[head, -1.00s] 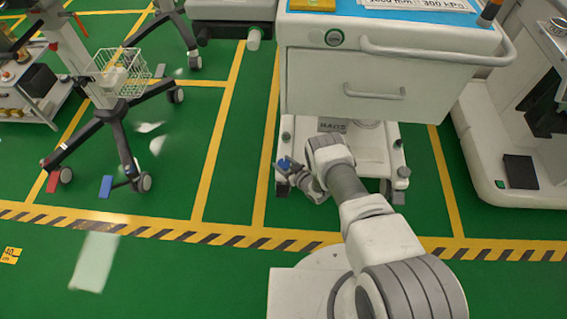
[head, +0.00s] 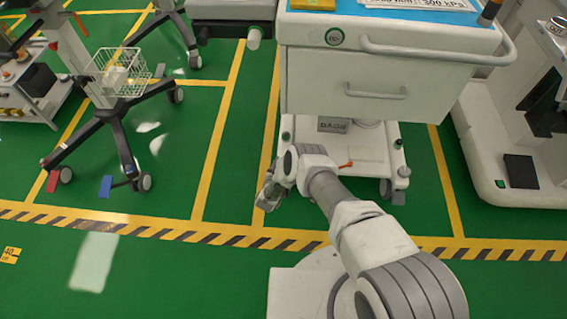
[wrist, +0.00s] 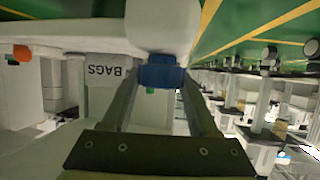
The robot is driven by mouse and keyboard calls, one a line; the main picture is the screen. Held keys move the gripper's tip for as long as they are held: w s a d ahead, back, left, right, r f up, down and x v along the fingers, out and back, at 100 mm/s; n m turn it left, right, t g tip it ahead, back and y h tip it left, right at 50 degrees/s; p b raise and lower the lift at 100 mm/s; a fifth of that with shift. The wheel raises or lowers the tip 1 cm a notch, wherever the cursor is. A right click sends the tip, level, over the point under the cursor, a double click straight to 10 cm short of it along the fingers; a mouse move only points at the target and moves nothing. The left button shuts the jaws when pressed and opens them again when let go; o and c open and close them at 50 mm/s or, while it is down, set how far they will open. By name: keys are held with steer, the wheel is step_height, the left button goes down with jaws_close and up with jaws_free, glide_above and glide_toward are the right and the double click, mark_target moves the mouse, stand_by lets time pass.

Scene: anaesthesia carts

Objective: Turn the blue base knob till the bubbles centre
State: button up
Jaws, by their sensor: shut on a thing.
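The blue base knob (wrist: 161,73) sits at the cart's base in the wrist view, between the two fingertips of my gripper (wrist: 160,80). The fingers are shut on it from both sides. In the head view my gripper (head: 268,194) is low at the front left corner of the white cart (head: 375,85), and the knob is hidden there behind my wrist. I cannot make out any bubble level in either view.
A BAGS label (wrist: 104,71) is on the cart's lower part. A small orange lever (head: 345,165) sticks out near my wrist. A wheeled stand (head: 115,125) is at left, with open green floor between. A white machine (head: 500,150) stands at right.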

steer(key=shift+m+g+h, duration=0.4)
steer(key=shift+m+h, duration=0.9)
steer(key=shift+h, duration=0.2)
steer(key=shift+w, duration=0.1)
steer(key=shift+r, duration=0.1)
steer(key=o, duration=1.4)
steer(key=shift+a+p+v, duration=0.2)
steer(key=shift+p+v, duration=2.9)
steer(key=shift+v, duration=5.65)
steer(key=shift+w, duration=0.15)
